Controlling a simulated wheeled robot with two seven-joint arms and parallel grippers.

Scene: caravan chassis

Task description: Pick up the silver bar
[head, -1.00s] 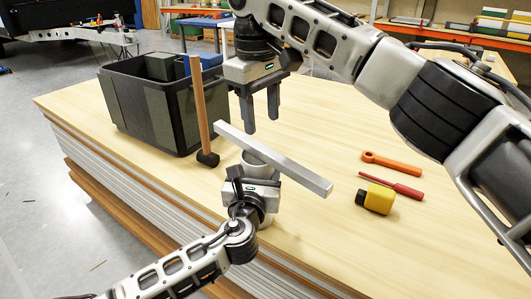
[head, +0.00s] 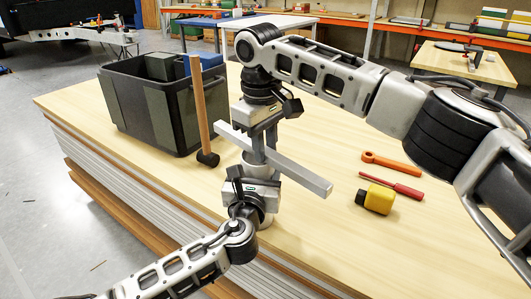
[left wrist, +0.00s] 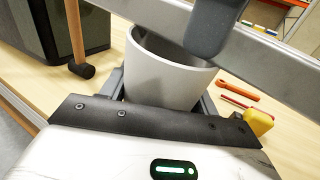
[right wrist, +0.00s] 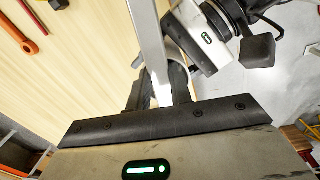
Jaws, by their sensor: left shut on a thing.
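The silver bar (head: 305,179) is a long square bar slanting above the table near its front edge; it also shows in the left wrist view (left wrist: 275,62) and the right wrist view (right wrist: 148,35). It passes over the mouth of a white cylinder (left wrist: 165,75); I cannot tell whether they touch. My left gripper (head: 258,184) is shut on this cylinder below the bar. My right gripper (head: 264,140) points down over the bar's middle, with its fingers (right wrist: 158,88) open on either side of the bar. The gripper partly hides the bar and the cylinder's rim.
A black crate (head: 115,103) with boxes in it stands at the left of the wooden table. A mallet (head: 201,105) stands upright at its corner. An orange wrench (head: 390,163), a red screwdriver (head: 398,187) and a yellow-black tool (head: 378,198) lie to the right.

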